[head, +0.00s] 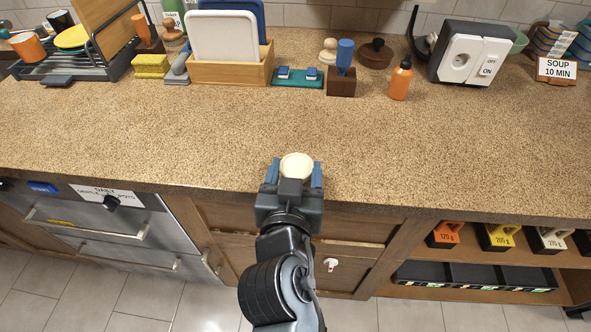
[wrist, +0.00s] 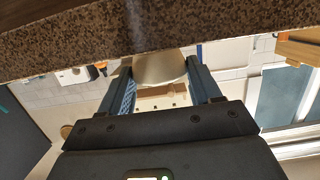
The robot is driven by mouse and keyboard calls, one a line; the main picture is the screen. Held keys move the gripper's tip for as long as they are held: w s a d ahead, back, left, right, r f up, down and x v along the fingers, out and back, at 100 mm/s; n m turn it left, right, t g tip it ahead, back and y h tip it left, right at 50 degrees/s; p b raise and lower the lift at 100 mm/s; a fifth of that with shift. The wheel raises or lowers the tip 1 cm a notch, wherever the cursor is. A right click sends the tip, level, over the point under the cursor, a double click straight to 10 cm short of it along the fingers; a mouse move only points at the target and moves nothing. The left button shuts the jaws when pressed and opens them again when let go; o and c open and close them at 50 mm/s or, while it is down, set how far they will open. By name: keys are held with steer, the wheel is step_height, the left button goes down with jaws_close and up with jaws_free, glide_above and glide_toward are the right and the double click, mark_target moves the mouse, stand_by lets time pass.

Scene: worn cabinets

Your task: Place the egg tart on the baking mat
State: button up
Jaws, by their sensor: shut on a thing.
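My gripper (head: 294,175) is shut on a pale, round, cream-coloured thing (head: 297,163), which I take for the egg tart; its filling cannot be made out. It is held between the two blue fingers, near the counter's front edge. In the wrist view the same pale thing (wrist: 159,66) sits between the fingertips of my gripper (wrist: 160,70), with the counter edge across the top of the picture. I cannot tell how high it is above the counter. No baking mat can be clearly made out in either view.
The middle of the speckled counter (head: 180,125) is clear. Along the back stand a wooden rack with boards (head: 232,75), a teal tray (head: 297,82), an orange bottle (head: 400,82), a white switch box (head: 470,55) and a dish rack (head: 75,65). Drawers and an open shelf are below.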

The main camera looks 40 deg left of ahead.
steer(key=shift+f, duration=0.2)
steer(key=o, duration=1)
steer(key=shift+o, duration=0.2)
steer(key=shift+r, duration=0.25)
steer(key=b+v, duration=0.2)
steer(key=v, duration=1)
steer(key=shift+d+f, duration=0.2)
